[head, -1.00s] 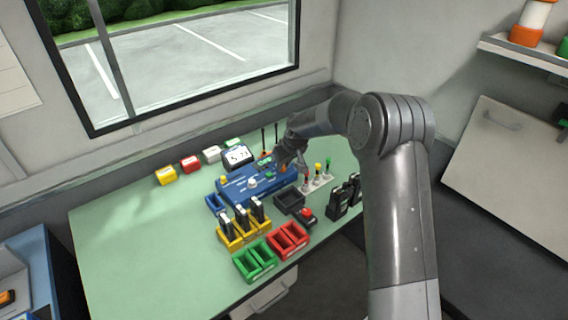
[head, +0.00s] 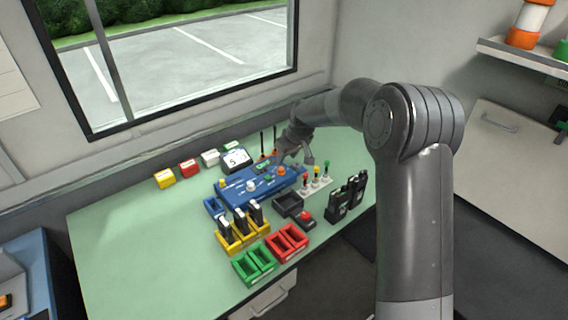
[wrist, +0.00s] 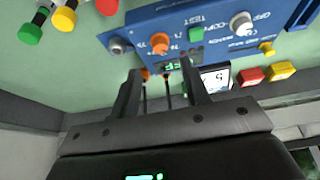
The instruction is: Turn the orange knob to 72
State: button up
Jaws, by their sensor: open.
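The orange knob (head: 281,170) sits on the right part of the blue control panel (head: 232,192) on the green table. In the wrist view the orange knob (wrist: 160,42) is just beyond the fingertips, with printed marks around it on the blue panel (wrist: 140,20). My gripper (head: 297,160) is open and empty over the panel's right end, apart from the knob as far as I can tell. In the wrist view the fingers of my gripper (wrist: 160,68) are spread. A screen (head: 236,160) behind the panel shows a 5; any further digits are unclear.
A green button (wrist: 196,34) and a white knob (wrist: 241,22) share the panel. Red, yellow and green capped items (head: 316,180) stand close right of it. Black radios (head: 345,200) and coloured bins (head: 262,250) are in front. The table's left side is clear.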

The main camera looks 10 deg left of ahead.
jog(key=shift+v, duration=2.05)
jog(key=s+d+r+m+t+h, duration=0.1)
jog(key=s+d+r+m, duration=0.1)
jog(key=s+d+r, duration=0.65)
jog(key=s+d+r+m+t+h, duration=0.15)
jog(key=s+d+r, duration=0.4)
jog(key=s, duration=0.55)
jog(key=s+d+m, duration=0.2)
jog(key=s+d, duration=0.2)
jog(key=s, duration=0.6)
jog(key=s+d+m, duration=0.3)
jog(key=s+d, duration=0.1)
jog(key=s, duration=0.7)
jog(key=shift+h, duration=0.35)
jog(key=shift+f+m, duration=0.15)
jog(key=shift+m, duration=0.1)
jog(key=shift+c, duration=0.3)
